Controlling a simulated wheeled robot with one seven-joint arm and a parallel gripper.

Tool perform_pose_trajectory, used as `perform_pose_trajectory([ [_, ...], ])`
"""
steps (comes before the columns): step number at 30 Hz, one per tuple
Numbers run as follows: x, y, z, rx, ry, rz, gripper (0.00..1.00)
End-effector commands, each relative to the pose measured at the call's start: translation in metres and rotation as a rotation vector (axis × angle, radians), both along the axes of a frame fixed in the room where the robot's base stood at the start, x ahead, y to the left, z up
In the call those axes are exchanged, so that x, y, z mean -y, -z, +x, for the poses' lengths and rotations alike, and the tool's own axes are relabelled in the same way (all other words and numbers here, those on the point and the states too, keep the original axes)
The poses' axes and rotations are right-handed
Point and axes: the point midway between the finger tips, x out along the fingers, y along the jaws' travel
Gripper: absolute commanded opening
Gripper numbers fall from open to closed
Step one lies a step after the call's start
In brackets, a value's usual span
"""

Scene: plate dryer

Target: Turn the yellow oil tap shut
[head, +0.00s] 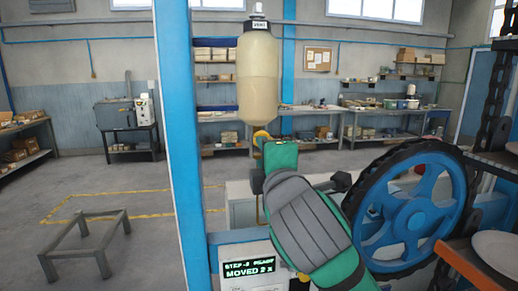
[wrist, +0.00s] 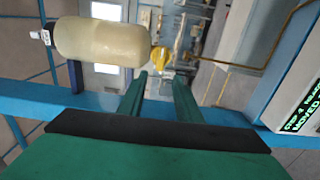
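The yellow oil tap (head: 261,134) sits at the bottom of a hanging oil bottle (head: 258,75), mostly hidden behind my gripper in the head view. In the wrist view the tap (wrist: 160,56) shows at the end of the bottle (wrist: 100,41), with a thin brown pipe (wrist: 235,67) leading away from it. My gripper (wrist: 158,78) is open, its two green fingers apart with nothing between them. The tap appears just beyond the fingertips, in line with the gap. I cannot tell whether they touch. My gripper (head: 264,145) covers the area below the tap in the head view.
A blue post (head: 180,140) stands left of the bottle. A large blue handwheel (head: 405,205) with a dark rim is right of my arm. A display panel (head: 248,268) reads "MOVED 2 X". Plates (head: 495,246) and a chain (head: 495,105) are at far right. A low metal frame (head: 85,240) stands on the floor.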

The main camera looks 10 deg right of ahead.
Motion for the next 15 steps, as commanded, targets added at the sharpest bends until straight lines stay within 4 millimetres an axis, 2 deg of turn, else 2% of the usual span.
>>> perform_pose_trajectory([
  [3, 0.0, -0.001, -0.019, 0.002, -0.001, -0.001, 0.31],
  [6, 0.0, 0.0, -0.028, 0.0, -0.001, -0.001, 0.31],
  [15, 0.0, 0.0, -0.035, -0.001, -0.001, 0.0, 0.31],
])
